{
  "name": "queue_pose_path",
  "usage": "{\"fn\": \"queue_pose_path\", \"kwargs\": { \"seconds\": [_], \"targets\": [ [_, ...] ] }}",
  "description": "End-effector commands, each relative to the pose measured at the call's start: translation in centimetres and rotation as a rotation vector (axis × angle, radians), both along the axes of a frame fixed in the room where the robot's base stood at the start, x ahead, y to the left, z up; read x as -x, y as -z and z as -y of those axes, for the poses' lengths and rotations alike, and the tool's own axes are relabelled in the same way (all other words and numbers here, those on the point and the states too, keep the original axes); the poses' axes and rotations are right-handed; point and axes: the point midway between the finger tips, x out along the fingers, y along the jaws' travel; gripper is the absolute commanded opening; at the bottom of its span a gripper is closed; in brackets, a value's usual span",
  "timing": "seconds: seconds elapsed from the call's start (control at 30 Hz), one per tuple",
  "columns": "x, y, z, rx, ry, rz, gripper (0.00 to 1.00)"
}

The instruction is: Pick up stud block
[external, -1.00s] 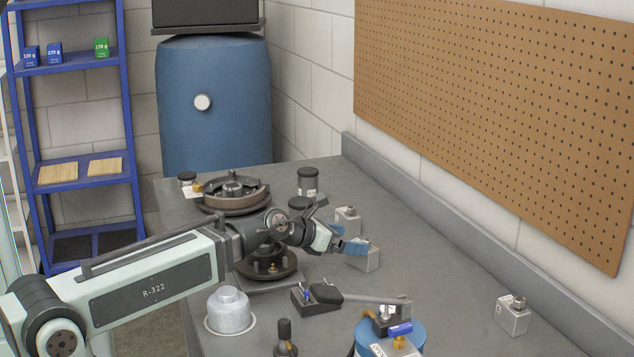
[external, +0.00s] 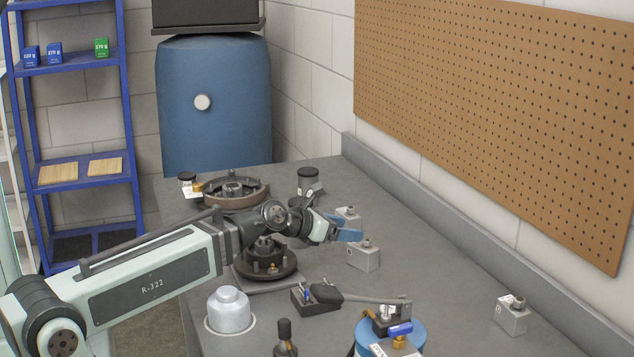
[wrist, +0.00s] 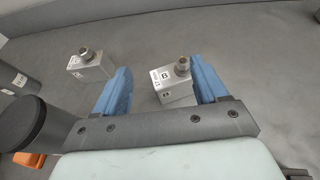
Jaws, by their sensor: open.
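Several small grey metal blocks with a stud on top stand on the bench. One block (external: 363,257) is nearest my gripper (external: 346,228), just below and right of the fingers in the external view. A second block (external: 346,214) is behind the fingers and partly hidden by them. A third block (external: 515,317) stands far to the right. In the wrist view, a block marked B (wrist: 172,84) shows between the blue fingertips of my open gripper (wrist: 160,85); it is not gripped. Another block (wrist: 90,65) is left of the fingers.
A dark canister (external: 308,180) stands behind the gripper; a dark cylinder (wrist: 32,122) is close at left in the wrist view. A round flanged fixture (external: 266,265) sits under my arm. A long-handled tool (external: 350,297) lies in front. The bench at right is mostly clear.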

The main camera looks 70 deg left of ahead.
Motion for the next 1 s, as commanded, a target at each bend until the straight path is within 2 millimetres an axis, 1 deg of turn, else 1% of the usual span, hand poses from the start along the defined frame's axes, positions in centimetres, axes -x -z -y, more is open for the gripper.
{"fn": "queue_pose_path", "kwargs": {
  "seconds": [0.03,0.1,0.3,0.4,0.53,0.6,0.7,0.8,0.9,1.0],
  "targets": [
    [-0.9,-1.2,-1.0,-0.008,-0.008,0.015,0.72],
    [-2.4,-3.1,-2.5,-0.017,-0.018,0.037,0.72],
    [-7.8,-8.2,-7.2,-0.073,-0.039,0.074,0.72],
    [-10.3,-10.1,-9.3,-0.106,-0.035,0.055,0.72],
    [-13.6,-12.0,-11.8,-0.160,-0.002,-0.020,0.72],
    [-15.4,-12.6,-13.1,-0.212,0.035,-0.091,0.72],
    [-17.4,-13.1,-14.8,-0.306,0.113,-0.224,0.72],
    [-18.7,-12.9,-16.2,-0.407,0.216,-0.379,0.72],
    [-19.1,-12.2,-17.3,-0.505,0.348,-0.550,0.72],
    [-18.4,-10.7,-18.0,-0.585,0.504,-0.720,0.72]
  ]
}}
